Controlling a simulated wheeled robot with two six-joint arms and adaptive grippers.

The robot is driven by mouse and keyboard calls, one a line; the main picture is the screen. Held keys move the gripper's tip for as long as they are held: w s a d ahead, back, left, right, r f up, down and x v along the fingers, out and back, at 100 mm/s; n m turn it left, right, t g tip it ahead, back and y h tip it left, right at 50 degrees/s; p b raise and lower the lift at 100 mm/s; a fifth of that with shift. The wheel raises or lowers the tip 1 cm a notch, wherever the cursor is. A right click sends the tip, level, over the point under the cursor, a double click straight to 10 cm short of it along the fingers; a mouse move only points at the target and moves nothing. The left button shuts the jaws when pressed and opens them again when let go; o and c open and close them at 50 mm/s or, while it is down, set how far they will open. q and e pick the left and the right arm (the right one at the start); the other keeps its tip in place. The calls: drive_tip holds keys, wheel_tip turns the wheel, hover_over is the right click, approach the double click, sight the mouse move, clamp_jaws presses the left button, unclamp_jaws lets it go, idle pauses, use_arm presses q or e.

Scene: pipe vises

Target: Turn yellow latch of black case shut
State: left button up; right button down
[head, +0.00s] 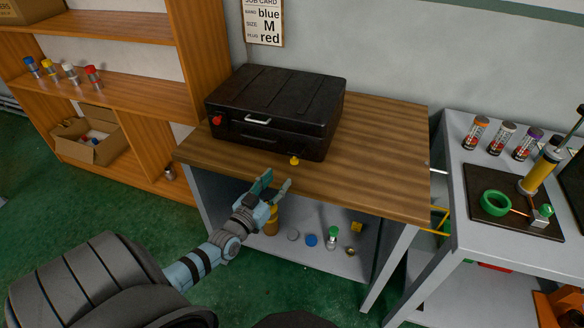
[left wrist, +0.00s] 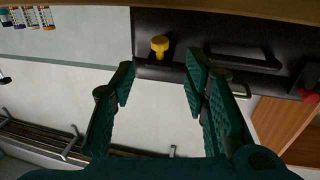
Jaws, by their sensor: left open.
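The black case (head: 275,105) lies closed on the wooden table, with a silver handle on its front. Its yellow latch (head: 294,160) is at the lower front edge, right of the handle. A red latch (head: 217,120) is at the case's left front. My left gripper (head: 274,184) is open and empty, just in front of the table edge and short of the yellow latch. In the left wrist view the yellow latch (left wrist: 159,45) shows beyond and between the open fingers (left wrist: 158,75), apart from them. The red latch (left wrist: 309,95) is at the right edge there. My right gripper is not seen.
The wooden tabletop (head: 375,150) is clear right of the case. Several small items stand on the shelf below (head: 310,255). A grey bench (head: 455,200) with bottles and a black mat is at the right. A wooden shelf unit (head: 130,90) is at the left.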

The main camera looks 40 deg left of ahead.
sight(292, 164)
use_arm(q)
drive_tip(key=w+b, duration=0.1)
drive_tip(key=w, duration=0.1)
drive_tip(key=w+b, duration=0.1)
drive_tip(key=w, duration=0.2)
drive_tip(key=w+a+b, duration=0.1)
drive_tip(key=w+b, duration=0.1)
drive_tip(key=w, duration=0.1)
drive_tip(key=shift+f, duration=0.4)
drive_tip(key=shift+w+a+r, duration=0.1)
drive_tip(key=shift+w+r, duration=0.05)
drive_tip(key=shift+w, duration=0.35)
drive_tip(key=shift+r, duration=0.1)
drive_tip(key=shift+c, duration=0.6)
clamp_jaws()
